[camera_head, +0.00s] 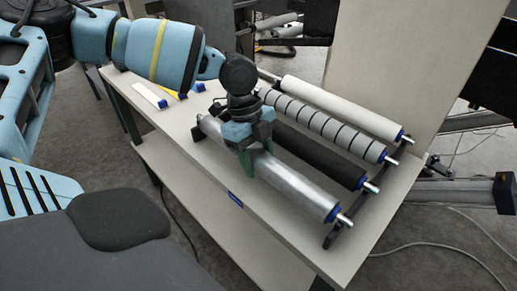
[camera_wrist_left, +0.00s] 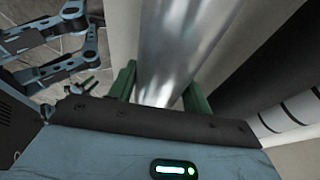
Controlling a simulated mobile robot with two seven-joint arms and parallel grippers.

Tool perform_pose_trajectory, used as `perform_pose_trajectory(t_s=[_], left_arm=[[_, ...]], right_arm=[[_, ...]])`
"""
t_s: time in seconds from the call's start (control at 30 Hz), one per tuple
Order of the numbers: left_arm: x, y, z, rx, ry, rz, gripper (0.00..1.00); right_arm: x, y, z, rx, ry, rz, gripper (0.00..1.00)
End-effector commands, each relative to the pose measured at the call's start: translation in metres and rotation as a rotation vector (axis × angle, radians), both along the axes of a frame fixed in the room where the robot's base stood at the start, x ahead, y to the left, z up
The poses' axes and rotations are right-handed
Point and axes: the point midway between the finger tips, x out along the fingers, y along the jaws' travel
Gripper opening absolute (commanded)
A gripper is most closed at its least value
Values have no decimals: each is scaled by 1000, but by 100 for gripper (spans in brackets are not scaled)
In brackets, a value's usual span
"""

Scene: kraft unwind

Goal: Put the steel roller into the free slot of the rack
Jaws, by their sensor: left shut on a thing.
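The steel roller (camera_head: 295,185) is a shiny metal cylinder with blue end caps and thin shaft ends. My left gripper (camera_head: 256,153) is shut on it near its middle, from above. In the left wrist view the roller (camera_wrist_left: 185,45) runs between the two green fingers (camera_wrist_left: 160,92). The rack (camera_head: 337,234) has dark end bars on a pale table. The steel roller lies along the rack's front position, parallel to the other rollers. Its right shaft end is at the front of the near bar; I cannot tell whether it is seated or just above the slot. My right gripper is not seen.
A black roller (camera_head: 318,155), a grey roller with dark stripes (camera_head: 325,125) and a white roller (camera_head: 340,108) lie behind it in the rack. The pale table (camera_head: 285,240) has a bare strip in front. A tall pale panel (camera_head: 385,60) stands behind.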

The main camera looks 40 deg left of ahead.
Motion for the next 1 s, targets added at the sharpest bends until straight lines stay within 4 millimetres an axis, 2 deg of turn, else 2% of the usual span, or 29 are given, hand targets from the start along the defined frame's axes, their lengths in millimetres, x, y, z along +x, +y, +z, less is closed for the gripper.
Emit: perform_pose_trajectory(t_s=[0.47, 0.5, 0.6, 0.67, 1.0], left_arm=[[1, -1, -1, -1, -3, 0, 8], [1, -1, -1, -1, -3, 0, 53], [1, 0, -2, -1, -3, 0, 66], [0, 0, -2, -1, -2, 0, 74], [0, 0, -3, 1, 2, -1, 74]], right_arm=[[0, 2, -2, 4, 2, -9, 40], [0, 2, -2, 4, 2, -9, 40], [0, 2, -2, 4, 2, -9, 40], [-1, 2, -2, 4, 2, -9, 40], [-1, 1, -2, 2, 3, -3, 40]])
